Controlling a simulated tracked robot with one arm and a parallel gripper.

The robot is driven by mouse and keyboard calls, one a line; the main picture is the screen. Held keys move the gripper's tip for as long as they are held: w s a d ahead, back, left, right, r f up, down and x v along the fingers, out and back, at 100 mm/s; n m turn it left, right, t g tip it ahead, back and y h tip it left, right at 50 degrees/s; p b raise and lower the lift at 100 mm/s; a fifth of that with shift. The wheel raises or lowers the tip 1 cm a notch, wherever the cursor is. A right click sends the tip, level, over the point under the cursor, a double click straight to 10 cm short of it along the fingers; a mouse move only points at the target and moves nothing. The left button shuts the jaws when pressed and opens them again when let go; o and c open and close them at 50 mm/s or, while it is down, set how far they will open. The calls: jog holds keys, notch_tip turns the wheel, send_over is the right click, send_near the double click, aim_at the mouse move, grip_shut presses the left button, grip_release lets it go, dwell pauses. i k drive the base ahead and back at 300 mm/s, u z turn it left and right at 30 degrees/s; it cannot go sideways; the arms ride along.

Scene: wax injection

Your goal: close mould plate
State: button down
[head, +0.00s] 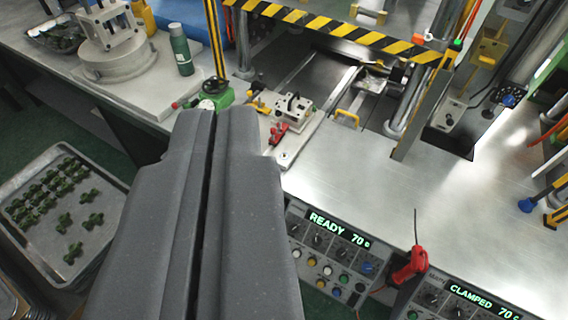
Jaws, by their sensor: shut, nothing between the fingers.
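My gripper (212,122) fills the lower left of the head view. Its two dark grey fingers lie side by side with only a thin seam between them, and they hold nothing. A small metal mould block (292,112) with a dark fitting on top sits on the press bench, just right of the fingertips in the picture. A red clamp handle (277,134) is beside it. Another metal plate piece (372,79) lies farther back between the press rails. I cannot tell which piece is the mould plate, or whether it is open.
A yellow-black striped bar (340,29) crosses above the press. A green bottle (181,50) stands on the left bench. A tray (98,178) of green parts is at lower left. Control panels read READY (325,220) and CLAMPED (472,294). The bench top (350,170) at centre right is clear.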

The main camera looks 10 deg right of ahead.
aim_at(291, 144)
jog(key=z, duration=0.1)
jog(key=i, duration=1)
jog(key=u, duration=0.1)
